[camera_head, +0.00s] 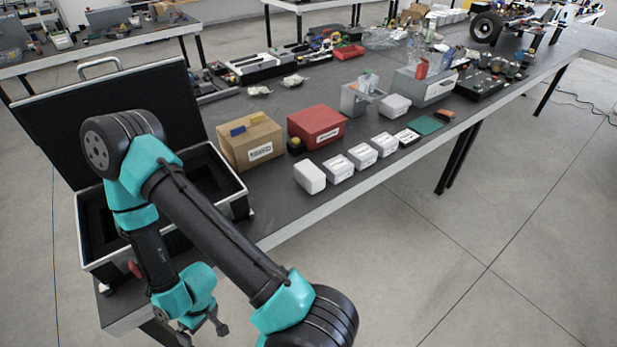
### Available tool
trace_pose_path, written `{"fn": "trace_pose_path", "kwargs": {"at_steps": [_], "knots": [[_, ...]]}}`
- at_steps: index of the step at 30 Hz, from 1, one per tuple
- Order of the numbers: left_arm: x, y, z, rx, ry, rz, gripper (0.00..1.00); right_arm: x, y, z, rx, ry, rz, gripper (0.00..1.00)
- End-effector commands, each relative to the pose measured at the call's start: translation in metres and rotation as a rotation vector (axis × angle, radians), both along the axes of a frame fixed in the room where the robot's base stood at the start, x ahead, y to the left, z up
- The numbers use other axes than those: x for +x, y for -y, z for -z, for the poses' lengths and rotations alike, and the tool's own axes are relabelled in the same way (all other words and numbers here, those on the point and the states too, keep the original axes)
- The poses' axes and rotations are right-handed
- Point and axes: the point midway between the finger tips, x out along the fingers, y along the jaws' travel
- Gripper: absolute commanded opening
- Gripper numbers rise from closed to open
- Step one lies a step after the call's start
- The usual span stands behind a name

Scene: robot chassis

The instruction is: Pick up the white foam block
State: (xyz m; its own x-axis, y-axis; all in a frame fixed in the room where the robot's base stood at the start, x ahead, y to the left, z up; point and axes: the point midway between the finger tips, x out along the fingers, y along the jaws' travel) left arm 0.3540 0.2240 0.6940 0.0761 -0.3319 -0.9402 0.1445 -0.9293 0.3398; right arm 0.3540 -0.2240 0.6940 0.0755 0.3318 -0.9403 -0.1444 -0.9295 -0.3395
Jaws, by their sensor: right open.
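The white foam block (310,177) is a plain white block with rounded edges. It lies near the front edge of the dark table, at the left end of a row of white boxes. My right gripper (204,334) is low in the view, below and left of the block and well apart from it. Its fingers are spread and nothing shows between them. My left gripper is not in view.
An open black case (236,205) stands left, partly behind my right arm. A cardboard box (236,150) and a red box (322,136) stand behind the block. Labelled white boxes (338,168) line up to its right. The floor in front is clear.

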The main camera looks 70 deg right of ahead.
Motion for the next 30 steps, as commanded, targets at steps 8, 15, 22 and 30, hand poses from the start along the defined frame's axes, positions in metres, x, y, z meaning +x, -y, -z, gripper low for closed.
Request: {"fn": "trace_pose_path", "kwargs": {"at_steps": [8,15,22,30], "knots": [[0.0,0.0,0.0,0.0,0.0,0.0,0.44,0.0003,0.0,0.0,0.0,0.001,0.0,1.0],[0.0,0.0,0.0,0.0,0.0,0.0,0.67,0.0003,0.0,-0.0001,0.0,0.001,0.0,1.0],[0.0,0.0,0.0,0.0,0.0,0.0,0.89,0.0003,0.0,-0.0001,0.0,0.001,0.0,1.0],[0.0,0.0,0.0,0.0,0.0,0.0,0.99,0.0003,0.0,-0.0001,0.0,0.001,0.0,1.0]]}}
